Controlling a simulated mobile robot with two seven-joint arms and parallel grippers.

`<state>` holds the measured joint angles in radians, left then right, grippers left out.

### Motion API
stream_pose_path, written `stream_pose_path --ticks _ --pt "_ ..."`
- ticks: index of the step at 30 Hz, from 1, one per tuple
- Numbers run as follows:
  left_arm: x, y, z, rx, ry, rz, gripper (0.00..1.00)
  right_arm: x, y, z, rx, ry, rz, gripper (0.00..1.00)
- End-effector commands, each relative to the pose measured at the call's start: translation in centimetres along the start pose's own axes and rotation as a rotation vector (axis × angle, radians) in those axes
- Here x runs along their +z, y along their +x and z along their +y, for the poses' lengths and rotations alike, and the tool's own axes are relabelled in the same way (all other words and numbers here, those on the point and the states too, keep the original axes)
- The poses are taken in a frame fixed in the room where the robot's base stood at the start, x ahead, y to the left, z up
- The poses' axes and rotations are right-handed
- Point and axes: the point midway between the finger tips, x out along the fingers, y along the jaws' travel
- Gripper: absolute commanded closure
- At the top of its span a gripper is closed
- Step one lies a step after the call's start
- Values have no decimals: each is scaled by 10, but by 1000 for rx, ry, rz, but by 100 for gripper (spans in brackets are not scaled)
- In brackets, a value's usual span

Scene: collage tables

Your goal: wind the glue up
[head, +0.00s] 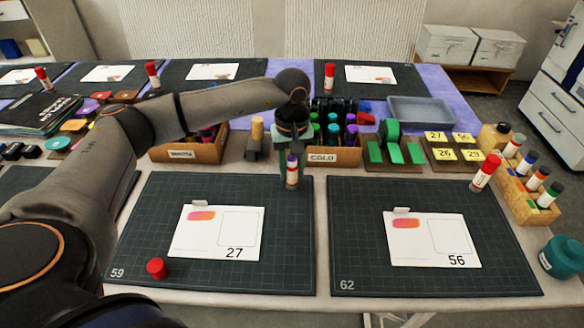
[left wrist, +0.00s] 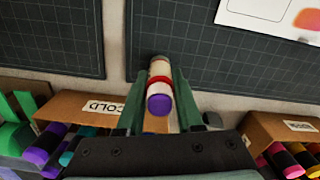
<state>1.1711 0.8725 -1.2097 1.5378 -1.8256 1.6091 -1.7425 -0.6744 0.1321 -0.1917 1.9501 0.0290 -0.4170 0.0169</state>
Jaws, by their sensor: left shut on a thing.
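My left gripper (head: 291,158) is shut on a glue stick (head: 292,173), which stands about upright at the back right of mat 59 (head: 140,225). In the left wrist view the glue stick (left wrist: 159,90) lies between the two green fingers, with a purple end toward the camera and a red band on its pale body. Whether its base touches the mat is hard to tell. A red cap (head: 157,268) sits apart at the mat's front left. My right gripper is not in view.
Cards 27 (head: 217,238) and 56 (head: 432,245) lie on the two front mats. The COLD box (head: 333,157), WARM box (head: 187,153) and stamps line the back. A teal jar (head: 562,258) stands far right.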

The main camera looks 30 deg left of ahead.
Motion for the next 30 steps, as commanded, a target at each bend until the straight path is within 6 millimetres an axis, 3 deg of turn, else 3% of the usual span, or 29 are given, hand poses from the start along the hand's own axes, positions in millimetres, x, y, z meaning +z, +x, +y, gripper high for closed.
stream_pose_path --ticks 1,10,11,19,25,30 --pt "1 4 -1 -4 0 -2 100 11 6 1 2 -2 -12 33" --pt "1 2 -1 -3 0 -2 100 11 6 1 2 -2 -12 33" --pt "1 2 -1 -3 0 -2 61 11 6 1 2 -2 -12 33" --pt "0 1 0 -1 0 -1 31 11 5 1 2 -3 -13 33" --pt "0 1 0 0 0 0 29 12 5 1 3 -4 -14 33" --pt "0 1 0 0 0 0 10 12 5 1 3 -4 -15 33"
